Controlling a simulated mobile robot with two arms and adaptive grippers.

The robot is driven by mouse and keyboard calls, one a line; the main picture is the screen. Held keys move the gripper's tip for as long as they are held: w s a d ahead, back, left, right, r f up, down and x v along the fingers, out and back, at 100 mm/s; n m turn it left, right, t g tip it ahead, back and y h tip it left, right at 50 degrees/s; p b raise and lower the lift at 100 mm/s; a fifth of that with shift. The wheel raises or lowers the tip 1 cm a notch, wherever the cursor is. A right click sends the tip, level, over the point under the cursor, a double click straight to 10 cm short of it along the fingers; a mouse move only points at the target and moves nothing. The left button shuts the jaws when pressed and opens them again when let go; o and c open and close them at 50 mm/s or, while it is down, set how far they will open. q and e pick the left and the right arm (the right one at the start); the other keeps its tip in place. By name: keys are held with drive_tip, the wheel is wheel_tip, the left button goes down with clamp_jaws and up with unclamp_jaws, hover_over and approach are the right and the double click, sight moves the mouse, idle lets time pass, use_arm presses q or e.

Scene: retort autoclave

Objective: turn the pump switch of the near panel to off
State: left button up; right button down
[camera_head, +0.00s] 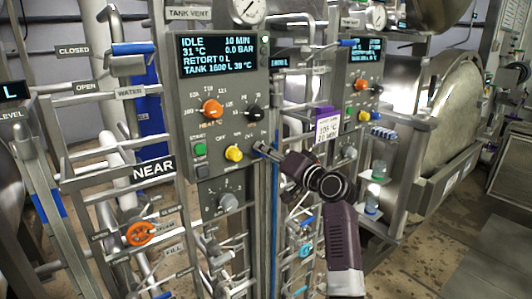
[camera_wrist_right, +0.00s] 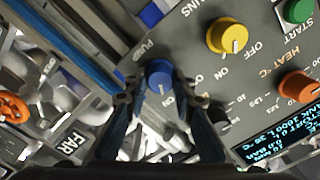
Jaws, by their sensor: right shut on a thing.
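The near panel (camera_head: 187,118) is a grey box with a lit display, beside a NEAR sign (camera_head: 153,170). Its pump switch is a blue knob (camera_wrist_right: 159,72) at the panel's lower right edge, with PUMP lettering beside it in the wrist view. A pale pointer mark on the knob seems to face the ON lettering. My right gripper (camera_head: 267,153) reaches the knob from the lower right; in the wrist view its fingers (camera_wrist_right: 160,82) are closed on both sides of it. In the head view the gripper mostly hides the knob. My left gripper is not in view.
Close to the blue knob are a yellow knob (camera_head: 234,153), a green start button (camera_head: 199,149), and an orange heat knob (camera_head: 212,109). A second, similar panel (camera_head: 368,75) stands behind to the right. Pipes and valve handles, including an orange handwheel (camera_head: 140,233), crowd the lower left.

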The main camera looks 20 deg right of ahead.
drive_tip(key=shift+a+n+b, duration=0.15)
drive_tip(key=shift+n+b, duration=3.7)
drive_tip(key=shift+n, duration=2.05)
drive_tip(key=c, duration=1.6)
unclamp_jaws()
drive_tip(key=shift+s, duration=0.15)
